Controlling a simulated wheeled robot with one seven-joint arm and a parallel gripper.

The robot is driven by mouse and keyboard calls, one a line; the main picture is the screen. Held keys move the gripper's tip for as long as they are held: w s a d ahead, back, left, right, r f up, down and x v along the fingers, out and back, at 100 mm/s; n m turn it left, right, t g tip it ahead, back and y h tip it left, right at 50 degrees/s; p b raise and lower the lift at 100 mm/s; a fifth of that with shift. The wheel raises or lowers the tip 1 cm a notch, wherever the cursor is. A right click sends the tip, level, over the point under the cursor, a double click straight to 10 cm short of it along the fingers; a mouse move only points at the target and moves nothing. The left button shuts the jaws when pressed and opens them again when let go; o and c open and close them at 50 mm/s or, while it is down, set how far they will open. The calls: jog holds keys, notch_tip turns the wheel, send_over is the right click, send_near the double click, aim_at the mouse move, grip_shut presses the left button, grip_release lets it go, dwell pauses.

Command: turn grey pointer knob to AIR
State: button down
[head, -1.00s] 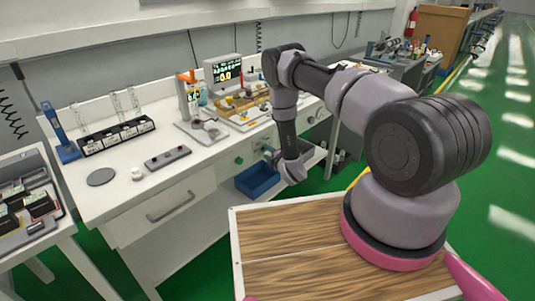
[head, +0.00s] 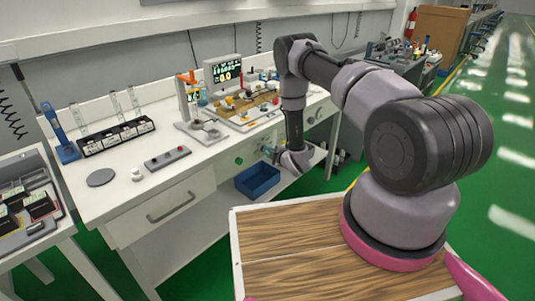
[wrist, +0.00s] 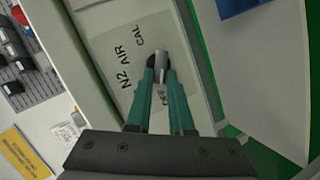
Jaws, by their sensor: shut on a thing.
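The grey pointer knob (wrist: 161,62) shows in the wrist view on a pale panel (wrist: 185,98) with printed labels. AIR (wrist: 121,53), N2 (wrist: 125,78) and CAL (wrist: 140,33) lie to the left and above the knob. A further label near the fingers is partly hidden. My gripper (wrist: 160,64) has teal fingers with dark tips, shut on the knob from both sides. The fingers cover part of the knob, so I cannot tell exactly which label it points at. In the head view my gripper (head: 266,150) is at the bench's front face, and the knob is hidden there.
A blue bin (head: 257,180) sits below and left of my gripper. A white drawer (head: 165,205) is further left. The bench top (head: 125,195) above carries a display (head: 226,74) and several instruments. Green floor is open at the right.

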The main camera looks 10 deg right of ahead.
jog(key=d+m+g+y, duration=0.1)
jog(key=m+y, duration=0.2)
jog(key=m, duration=0.1)
jog(key=w+d+m+g+y, duration=0.1)
jog(key=m+g+y, duration=0.1)
jog(key=m, duration=0.3)
jog(key=w+d+m+g+y, duration=0.1)
jog(key=m+g+y, duration=0.1)
jog(key=m+y, duration=0.1)
jog(key=shift+m+y, duration=0.4)
jog(key=shift+m, duration=0.4)
dwell(0.4)
jog(key=c, duration=0.8)
grip_release()
jog(key=v, duration=1)
jog(key=shift+s+d, duration=0.2)
jog(key=shift+d, duration=0.1)
